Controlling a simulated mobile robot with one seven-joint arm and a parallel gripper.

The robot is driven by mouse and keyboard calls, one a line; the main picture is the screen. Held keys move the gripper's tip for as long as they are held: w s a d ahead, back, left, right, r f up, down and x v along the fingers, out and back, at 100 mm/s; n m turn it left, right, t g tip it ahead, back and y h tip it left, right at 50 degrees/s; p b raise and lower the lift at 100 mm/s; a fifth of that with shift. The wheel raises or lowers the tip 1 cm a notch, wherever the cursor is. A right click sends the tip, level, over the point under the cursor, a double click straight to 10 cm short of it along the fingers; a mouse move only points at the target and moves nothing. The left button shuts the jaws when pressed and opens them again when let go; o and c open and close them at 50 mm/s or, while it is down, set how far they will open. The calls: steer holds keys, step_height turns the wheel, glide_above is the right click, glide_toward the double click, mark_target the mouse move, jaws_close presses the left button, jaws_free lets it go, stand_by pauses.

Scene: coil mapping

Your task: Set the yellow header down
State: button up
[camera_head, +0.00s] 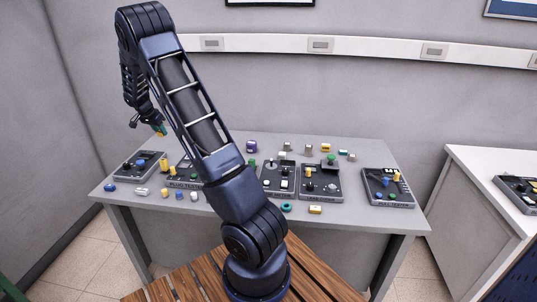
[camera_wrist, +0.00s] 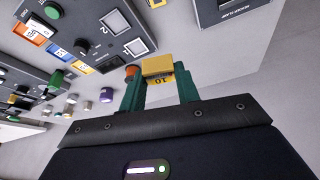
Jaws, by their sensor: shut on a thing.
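My gripper (camera_wrist: 157,80) shows in the wrist view with two green fingers. It is shut on the yellow header (camera_wrist: 158,65), a yellow block with a dark-marked label on its lower face. In the head view my gripper (camera_head: 159,130) is at the far left, in the air above the left part of the grey table (camera_head: 225,146). Only a small bit of yellow shows at its green fingertips there. The header appears clear of the table. Whether it touches the orange-brown cylinder (camera_wrist: 131,72) beside the left finger in the wrist view, I cannot tell.
Dark panels stand on the table, including one at the left (camera_head: 138,165), a middle one (camera_head: 279,179) and one at the right (camera_head: 388,188). Small coloured parts lie among them, such as a blue one (camera_head: 110,188) and a teal ring (camera_head: 286,207). Some bare tabletop shows between.

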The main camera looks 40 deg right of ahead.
steer(key=d+m, duration=0.1)
steer(key=d, duration=1.1)
steer(key=m+g, duration=0.2)
steer(key=m, duration=0.3)
glide_above(270, 152)
steer(key=a, duration=0.2)
steer(key=shift+h, duration=0.3)
steer(key=f, duration=1.9)
steer(key=shift+d+f, duration=0.3)
steer(key=shift+f, duration=0.1)
steer(key=shift+f, duration=0.15)
steer(key=o, duration=0.9)
steer(key=shift+o, duration=0.2)
